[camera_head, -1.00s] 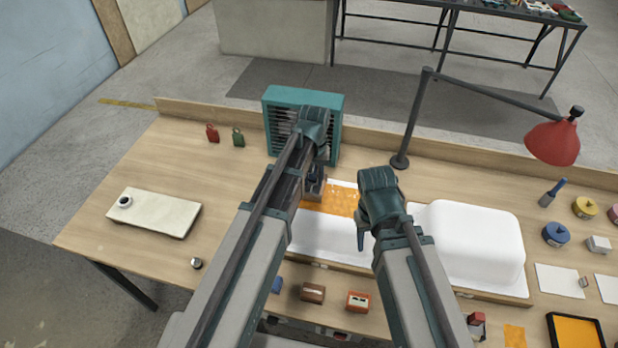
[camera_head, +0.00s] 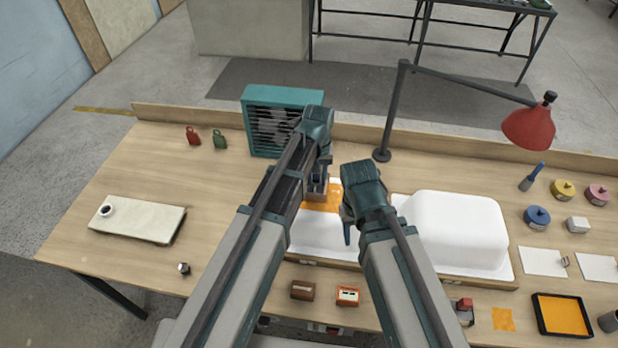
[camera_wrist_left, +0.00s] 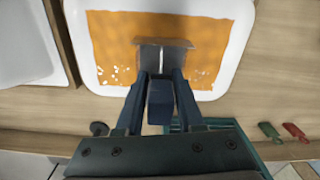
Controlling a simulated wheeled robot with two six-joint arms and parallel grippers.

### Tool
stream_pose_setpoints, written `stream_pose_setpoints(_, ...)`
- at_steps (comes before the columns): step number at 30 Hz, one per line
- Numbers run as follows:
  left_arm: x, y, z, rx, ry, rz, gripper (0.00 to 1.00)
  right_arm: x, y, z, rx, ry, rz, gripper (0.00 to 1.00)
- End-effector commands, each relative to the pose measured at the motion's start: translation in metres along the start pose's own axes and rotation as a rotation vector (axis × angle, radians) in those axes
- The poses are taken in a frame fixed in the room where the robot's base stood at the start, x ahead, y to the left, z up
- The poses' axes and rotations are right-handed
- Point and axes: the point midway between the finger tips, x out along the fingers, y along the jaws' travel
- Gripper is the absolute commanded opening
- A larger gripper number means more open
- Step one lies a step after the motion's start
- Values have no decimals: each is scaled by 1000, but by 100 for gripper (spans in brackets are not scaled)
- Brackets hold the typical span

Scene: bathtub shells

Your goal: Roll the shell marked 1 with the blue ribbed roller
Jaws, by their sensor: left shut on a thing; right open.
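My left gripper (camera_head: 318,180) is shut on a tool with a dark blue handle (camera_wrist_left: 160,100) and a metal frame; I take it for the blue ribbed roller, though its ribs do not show. The tool's brownish head (camera_wrist_left: 165,47) is over or on the orange area (camera_wrist_left: 110,45) inside a white-rimmed shell (camera_wrist_left: 243,40); contact cannot be told. The same shell (camera_head: 318,235) stands mid-table in the head view, partly hidden by my arms. No number 1 is readable. My right gripper (camera_head: 347,225) is open and empty above the shell's right side.
A white upturned shell (camera_head: 458,225) stands to the right. A teal fan box (camera_head: 283,95) is behind my left gripper, and a red lamp (camera_head: 528,127) stands at the back. An orange tray (camera_head: 563,315) and small pots are at right. The table's left has free room.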

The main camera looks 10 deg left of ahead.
Motion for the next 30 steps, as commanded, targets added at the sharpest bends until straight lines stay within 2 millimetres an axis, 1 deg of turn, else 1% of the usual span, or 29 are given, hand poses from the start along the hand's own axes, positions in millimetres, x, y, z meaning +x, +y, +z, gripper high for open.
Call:
stream_pose_setpoints(1,2,6,1,3,-1,8,0,2,0,0,0,0,0,50)
stream_pose_setpoints(7,2,7,1,2,-1,8,0,2,0,0,0,0,0,50)
stream_pose_setpoints(11,1,13,2,3,-1,8,0,1,0,0,0,0,0,50)
stream_pose_setpoints(21,1,38,6,4,-1,8,0,1,0,0,0,0,0,50)
stream_pose_setpoints(30,0,43,6,2,-1,8,0,1,0,0,0,0,0,50)
